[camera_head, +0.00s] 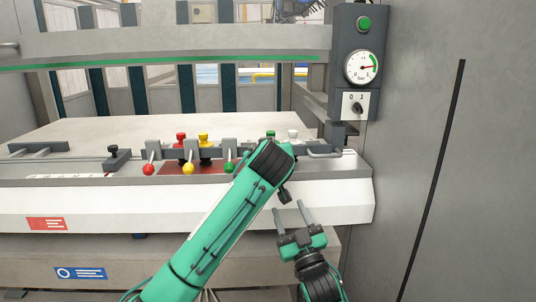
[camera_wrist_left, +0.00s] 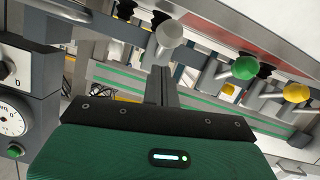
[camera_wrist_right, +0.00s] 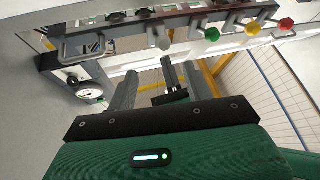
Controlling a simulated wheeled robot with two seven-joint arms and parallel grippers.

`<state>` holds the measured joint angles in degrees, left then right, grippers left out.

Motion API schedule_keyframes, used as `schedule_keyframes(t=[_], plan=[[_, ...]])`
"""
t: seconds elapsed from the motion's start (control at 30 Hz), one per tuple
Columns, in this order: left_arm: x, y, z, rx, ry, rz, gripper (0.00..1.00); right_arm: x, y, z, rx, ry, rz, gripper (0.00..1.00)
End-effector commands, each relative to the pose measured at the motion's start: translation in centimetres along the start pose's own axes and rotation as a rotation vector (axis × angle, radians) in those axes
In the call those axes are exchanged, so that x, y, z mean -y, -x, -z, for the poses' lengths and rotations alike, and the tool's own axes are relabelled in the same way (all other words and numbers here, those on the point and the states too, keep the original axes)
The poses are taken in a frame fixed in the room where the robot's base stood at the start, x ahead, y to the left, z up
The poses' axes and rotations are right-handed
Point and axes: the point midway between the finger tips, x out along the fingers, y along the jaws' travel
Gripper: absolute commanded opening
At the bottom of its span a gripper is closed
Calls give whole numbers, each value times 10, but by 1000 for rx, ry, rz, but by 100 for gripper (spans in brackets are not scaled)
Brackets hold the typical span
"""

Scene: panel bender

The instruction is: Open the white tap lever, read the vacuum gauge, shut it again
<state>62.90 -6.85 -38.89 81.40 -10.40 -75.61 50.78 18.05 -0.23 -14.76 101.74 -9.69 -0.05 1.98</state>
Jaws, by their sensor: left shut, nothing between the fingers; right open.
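The white tap lever's ball knob (camera_wrist_left: 169,31) shows in the left wrist view; it also shows in the right wrist view (camera_wrist_right: 163,42). In the head view my left wrist hides it. My left gripper (camera_wrist_left: 160,70) is shut and empty, its fingertips close to the white knob; I cannot tell whether they touch. The vacuum gauge (camera_head: 363,67) is on the grey post at the upper right, its red needle pointing right, near the green band. The gauge also shows in the left wrist view (camera_wrist_left: 12,120). My right gripper (camera_head: 290,208) is open and empty, in front of the machine's edge.
Red (camera_head: 149,169), yellow (camera_head: 188,169) and green (camera_head: 228,168) ball levers stand in a row left of my left wrist. A rotary switch (camera_head: 357,107) sits below the gauge. A grey wall (camera_head: 450,150) closes off the right side.

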Motion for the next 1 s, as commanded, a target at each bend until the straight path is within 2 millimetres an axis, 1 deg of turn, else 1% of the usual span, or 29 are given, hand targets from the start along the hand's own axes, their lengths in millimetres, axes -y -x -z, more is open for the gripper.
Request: schedule_keyframes(t=[0.03,0.07,0.17,0.2,0.27,0.3,0.37,0.4,0.47,0.5,0.57,0.6,0.67,0.7,0.77,0.8,0.87,0.9,1.0], plan=[[0,0,0,0,0,0,0,0,15,-12,52,-9,-3,52],[0,0,0,0,0,0,0,1,23,-18,85,-14,-5,52],[0,0,0,0,0,0,0,2,58,-42,215,-37,-11,52],[0,0,0,0,0,0,0,3,73,-51,268,-47,-12,52],[0,0,0,0,0,0,0,4,96,-64,348,-59,-13,52],[0,0,0,0,0,0,0,5,111,-71,401,-68,-14,52],[0,0,0,0,0,0,0,7,136,-82,481,-81,-13,52],[0,0,0,0,0,0,0,8,152,-88,533,-90,-12,52],[0,0,0,0,0,0,0,11,178,-95,612,-102,-10,52],[0,0,0,0,0,0,0,12,195,-100,666,-111,-8,52],[0,0,0,0,0,0,0,15,221,-105,745,-125,-4,52],[0,0,0,0,0,0,0,17,239,-108,797,-133,0,52],[0,0,0,0,0,0,0,20,266,-111,876,-145,6,52],[0,0,0,0,0,0,0,22,284,-112,930,-153,11,52],[0,0,0,0,0,0,0,26,312,-111,1009,-166,19,52],[0,0,0,0,0,0,0,28,330,-110,1060,-174,25,52],[0,0,0,0,0,0,0,31,357,-107,1139,-186,34,52],[0,0,0,0,0,0,0,33,375,-104,1191,-193,41,52],[0,0,0,0,0,0,0,38,416,-94,1310,-211,60,52]])
